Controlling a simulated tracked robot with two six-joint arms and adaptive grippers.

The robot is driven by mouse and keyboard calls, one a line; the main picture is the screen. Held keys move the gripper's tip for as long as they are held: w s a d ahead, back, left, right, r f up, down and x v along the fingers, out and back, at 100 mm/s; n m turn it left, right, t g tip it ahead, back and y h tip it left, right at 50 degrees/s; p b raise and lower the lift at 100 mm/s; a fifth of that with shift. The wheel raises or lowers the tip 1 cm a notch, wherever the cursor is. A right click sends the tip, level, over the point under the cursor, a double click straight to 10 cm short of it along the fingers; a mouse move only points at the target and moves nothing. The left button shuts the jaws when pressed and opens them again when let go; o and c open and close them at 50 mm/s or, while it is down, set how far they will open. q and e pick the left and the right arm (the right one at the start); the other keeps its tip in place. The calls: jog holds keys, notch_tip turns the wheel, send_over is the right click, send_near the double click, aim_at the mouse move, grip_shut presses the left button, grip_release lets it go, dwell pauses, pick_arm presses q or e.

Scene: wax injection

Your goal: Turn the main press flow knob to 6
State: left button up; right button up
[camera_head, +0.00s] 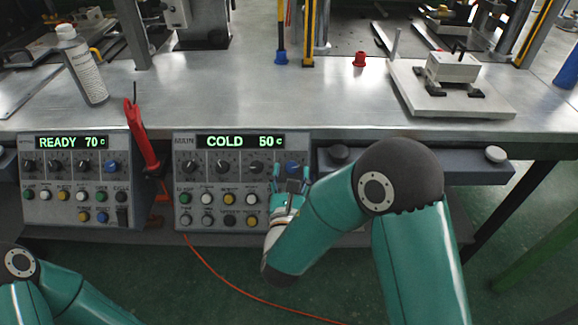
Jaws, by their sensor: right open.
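The main press panel (240,148) is the right of two grey control boxes on the table's front edge. Its green display reads COLD 50 c. It has a row of knobs, several black and a blue knob (292,166) at the right end; the small labels are too blurred to read, so I cannot tell which is flow. My right gripper (290,178) is open in front of the panel's right end, its fingertips just below and to either side of the blue knob. I cannot tell whether it touches. My left gripper is out of view; only its arm shows at lower left.
The left control box (72,160) reads READY 70 c. A red-handled tool (143,138) hangs between the boxes. A white bottle (82,65) and a mould block on a white plate (452,85) stand on the metal table (240,95). An orange cable (225,280) runs below.

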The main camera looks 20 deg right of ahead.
jog(key=shift+w, duration=0.15)
grip_shut()
jog(key=n+b, duration=0.1)
jog(key=n+y, duration=0.1)
jog(key=n+y+b, duration=0.1)
jog(key=shift+d+f+t+b, duration=0.2)
jog(key=shift+d+t+b, duration=0.1)
jog(key=n+y, duration=0.2)
jog(key=shift+r+n+b, duration=0.2)
jog(key=shift+n+b, duration=0.1)
jog(key=shift+a, duration=0.1)
grip_release()
